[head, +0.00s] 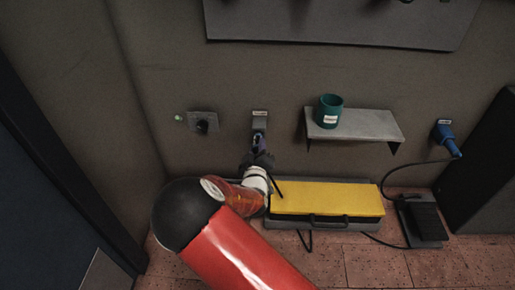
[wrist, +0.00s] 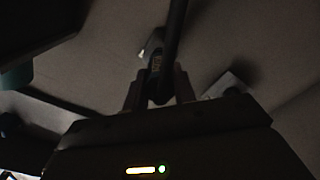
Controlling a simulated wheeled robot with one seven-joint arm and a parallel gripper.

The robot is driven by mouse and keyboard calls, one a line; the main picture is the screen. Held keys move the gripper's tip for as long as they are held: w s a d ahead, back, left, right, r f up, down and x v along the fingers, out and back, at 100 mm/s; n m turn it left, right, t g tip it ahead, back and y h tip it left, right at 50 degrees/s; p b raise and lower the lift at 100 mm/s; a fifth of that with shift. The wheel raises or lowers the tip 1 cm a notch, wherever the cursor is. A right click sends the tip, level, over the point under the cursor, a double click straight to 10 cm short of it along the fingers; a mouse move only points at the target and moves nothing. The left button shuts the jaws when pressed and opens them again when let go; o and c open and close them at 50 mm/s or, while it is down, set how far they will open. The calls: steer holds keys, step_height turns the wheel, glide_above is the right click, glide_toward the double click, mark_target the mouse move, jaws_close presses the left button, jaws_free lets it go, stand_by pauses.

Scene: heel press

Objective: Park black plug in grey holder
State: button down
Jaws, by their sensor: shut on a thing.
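My gripper (head: 260,155) is raised at the wall, just below the grey holder (head: 259,118). In the wrist view my gripper (wrist: 157,92) has its two fingers shut on the black plug (wrist: 156,68), which carries a small yellowish mark. A dark bar or cable runs up from it. In the head view the plug is mostly hidden by my gripper; a dark piece shows between gripper and holder. The plug's top is close to the holder; I cannot tell whether it is seated. A pale part behind the plug in the wrist view may be the holder.
A wall plate with a black socket (head: 203,123) is left of the holder, beside a small green light. A shelf (head: 365,125) with a teal cup (head: 329,110) juts out at right. Below is a yellow-topped machine (head: 325,198). A blue plug (head: 446,137) has a cable to a pedal (head: 424,221).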

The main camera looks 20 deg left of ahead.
steer(key=shift+w+a+b, duration=0.15)
steer(key=shift+w+b, duration=0.2)
steer(key=shift+w, duration=0.3)
stand_by(0.8)
steer(key=c, duration=1.1)
jaws_free()
steer(key=shift+o, duration=0.2)
